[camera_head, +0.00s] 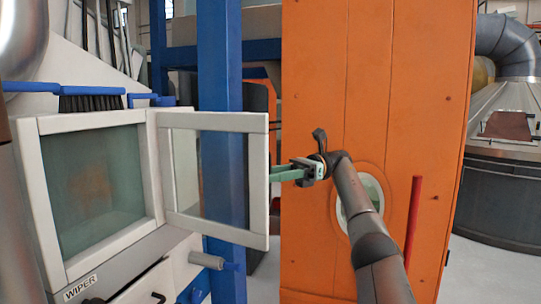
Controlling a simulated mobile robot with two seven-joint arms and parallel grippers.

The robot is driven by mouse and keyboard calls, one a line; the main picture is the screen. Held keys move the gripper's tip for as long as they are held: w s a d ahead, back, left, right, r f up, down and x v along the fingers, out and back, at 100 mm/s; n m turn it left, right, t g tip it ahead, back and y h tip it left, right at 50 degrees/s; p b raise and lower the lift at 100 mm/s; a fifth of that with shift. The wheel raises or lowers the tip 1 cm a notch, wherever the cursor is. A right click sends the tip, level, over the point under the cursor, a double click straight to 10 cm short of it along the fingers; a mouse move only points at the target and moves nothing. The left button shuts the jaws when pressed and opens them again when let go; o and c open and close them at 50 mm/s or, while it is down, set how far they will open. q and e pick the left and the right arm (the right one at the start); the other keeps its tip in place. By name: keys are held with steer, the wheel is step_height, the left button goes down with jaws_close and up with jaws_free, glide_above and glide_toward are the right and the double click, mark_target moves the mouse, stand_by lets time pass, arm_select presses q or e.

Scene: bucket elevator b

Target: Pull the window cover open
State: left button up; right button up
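The window cover (256,185) is a pale framed panel with a clear pane. It is hinged at its left side beside a white-framed window (47,222) and stands swung out to the right, clear of the opening. My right gripper (272,174) is at the cover's right edge, its green fingers pointing left. A narrow gap shows between the fingers, and nothing is seen held in them. Whether the fingertips touch the cover's edge cannot be told. My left gripper is not in view.
A blue post (221,60) stands behind the cover. A large orange casing (400,70) with a round window (372,190) and a red bar (412,222) stands behind my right arm. A grey handle (208,260) sticks out below the cover.

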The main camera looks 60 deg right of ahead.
mark_target(268, 141)
step_height(268, 141, up, 4)
steer(key=shift+f+p, duration=0.25)
steer(key=shift+p, duration=0.75)
steer(key=shift+s+a+f+b, duration=0.1)
steer(key=shift+s+a+b, duration=0.25)
steer(key=shift+b, duration=0.65)
steer(key=a+r, duration=0.1)
steer(key=s+a+r+b, duration=0.1)
steer(key=r, duration=0.1)
steer(key=s+a+r+b, duration=0.1)
steer(key=r, duration=0.1)
steer(key=shift+s+a, duration=0.1)
steer(key=shift+s, duration=0.05)
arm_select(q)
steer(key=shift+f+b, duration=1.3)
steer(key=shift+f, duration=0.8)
arm_select(e)
steer(key=s+a+r, duration=0.4)
steer(key=a, duration=0.4)
steer(key=shift+s+r, duration=0.15)
steer(key=shift+s, duration=0.15)
